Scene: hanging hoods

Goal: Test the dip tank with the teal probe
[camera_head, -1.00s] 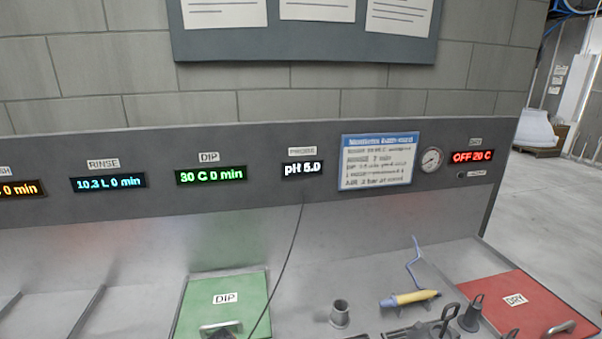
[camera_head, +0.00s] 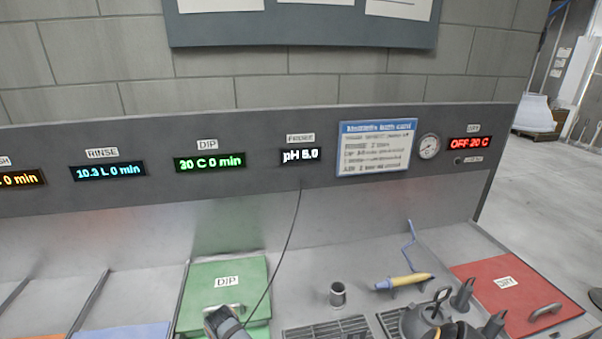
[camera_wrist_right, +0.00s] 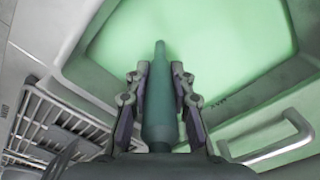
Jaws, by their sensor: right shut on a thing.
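My right gripper (camera_wrist_right: 160,105) is shut on the teal probe (camera_wrist_right: 159,85). The probe's narrow tip points over the glowing green liquid (camera_wrist_right: 205,35) of the open dip tank (camera_wrist_right: 285,75). I cannot tell whether the tip touches the liquid. The probe display (camera_head: 300,155) reads about pH 5.0. My left gripper is not in view.
A grate (camera_wrist_right: 45,125) lies beside the tank. The red DRY lid (camera_head: 490,285) is at the far right. A thin cable (camera_head: 285,250) hangs from the panel.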

